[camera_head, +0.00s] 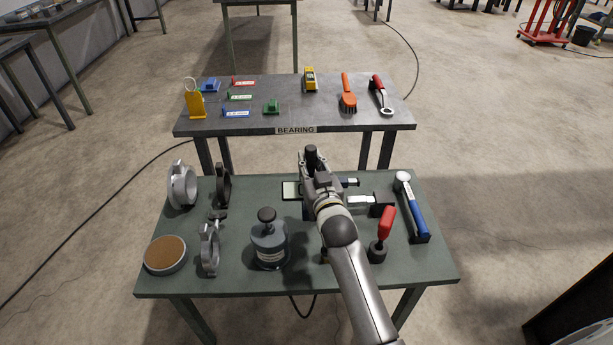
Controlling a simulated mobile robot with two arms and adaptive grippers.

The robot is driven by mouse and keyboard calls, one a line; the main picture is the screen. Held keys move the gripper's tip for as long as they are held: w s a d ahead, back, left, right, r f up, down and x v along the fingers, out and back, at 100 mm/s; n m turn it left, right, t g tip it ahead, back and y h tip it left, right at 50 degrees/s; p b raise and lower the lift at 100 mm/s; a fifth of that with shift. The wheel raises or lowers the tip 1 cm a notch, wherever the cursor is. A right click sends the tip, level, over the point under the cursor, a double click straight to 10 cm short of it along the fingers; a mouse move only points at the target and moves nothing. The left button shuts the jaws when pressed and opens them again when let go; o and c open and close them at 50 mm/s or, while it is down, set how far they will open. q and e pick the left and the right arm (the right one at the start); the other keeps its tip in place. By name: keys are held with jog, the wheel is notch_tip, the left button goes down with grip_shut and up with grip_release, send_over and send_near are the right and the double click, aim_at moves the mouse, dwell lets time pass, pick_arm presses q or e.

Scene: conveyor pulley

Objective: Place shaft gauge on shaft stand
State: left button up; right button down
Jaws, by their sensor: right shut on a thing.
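My right arm comes in from the lower right and reaches over the green table, ending in my right gripper (315,178) near the table's far edge. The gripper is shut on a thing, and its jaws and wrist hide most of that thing. A dark rounded end (311,154) shows at the gripper's tip; I cannot tell whether it is part of the shaft gauge. A dark block with a pale metal shaft (362,201) sits just right of the gripper and may be the shaft stand. A small pale plate (291,190) lies left of the gripper. My left gripper is not in view.
A grey cylinder with a black knob (269,243), ring clamps (182,187), a brown-topped disc (166,254), a red-handled tool (385,223) and a blue-handled hammer (414,212) surround the gripper. A grey table (285,92) labelled BEARING stands behind with several tools.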

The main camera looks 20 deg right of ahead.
jog(key=shift+w+a+f, duration=0.1)
jog(key=shift+w+f, duration=0.1)
jog(key=shift+f, duration=0.5)
jog(key=shift+w+a+f, duration=0.15)
jog(key=shift+w+f, duration=0.05)
jog(key=shift+f, duration=0.5)
jog(key=shift+w+a+f, duration=0.1)
jog(key=shift+w+f, duration=0.1)
jog(key=shift+f, duration=0.5)
jog(key=c, duration=1.6)
grip_release()
jog(key=shift+f, duration=0.3)
jog(key=o, duration=0.4)
jog(key=shift+s, duration=0.1)
jog(key=shift+c, duration=0.2)
jog(key=shift+r, duration=0.15)
jog(key=s+a, duration=0.1)
jog(key=s, duration=1.1)
